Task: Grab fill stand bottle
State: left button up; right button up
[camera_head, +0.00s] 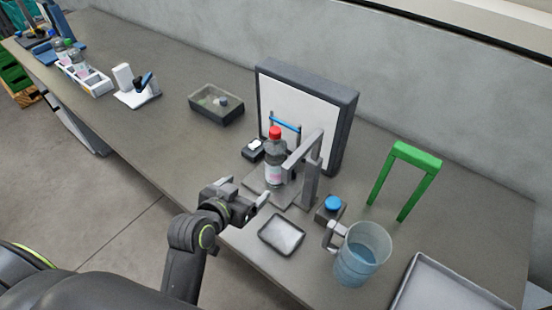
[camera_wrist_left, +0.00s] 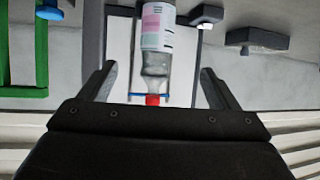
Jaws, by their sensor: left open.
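A clear bottle (camera_head: 274,172) with a red cap and a pink and white label stands upright on the grey fill stand (camera_head: 311,170). My left gripper (camera_head: 252,198) is open, in front of the bottle on its near left side, and the fingers look apart from it in the head view. In the left wrist view, the bottle (camera_wrist_left: 156,40) appears upside down, with its neck and red cap between the two open fingers (camera_wrist_left: 155,85). I cannot tell whether a finger touches it. My right gripper does not show.
A jug of water (camera_head: 361,256), a small tray (camera_head: 282,236) and a blue-capped item (camera_head: 332,206) stand near the fill stand. A green frame (camera_head: 405,180) stands at right. A white-faced panel (camera_head: 300,108) is behind.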

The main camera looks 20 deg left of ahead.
aim_at(270, 167)
pick_arm(q)
jog(key=x, duration=0.3)
jog(key=p+x, duration=0.1)
jog(key=x, duration=0.3)
jog(key=r+p+x, duration=0.1)
jog(key=x, duration=0.2)
jog(key=shift+w+f, duration=0.1)
jog(key=shift+w, duration=0.25)
jog(key=shift+p+x, duration=0.35)
jog(key=shift+x, duration=0.55)
jog(key=shift+w+d, duration=0.1)
jog(key=shift+w, duration=0.15)
jog(key=p+x, duration=0.1)
jog(key=x, duration=0.2)
jog(key=shift+w+d+p, duration=0.2)
jog(key=shift+w+p, duration=0.1)
jog(key=shift+p, duration=0.05)
jog(key=shift+w+f, duration=0.35)
jog(key=shift+w, duration=0.1)
jog(key=c, duration=1.3)
jog(key=shift+r, duration=0.1)
jog(key=shift+c, duration=0.6)
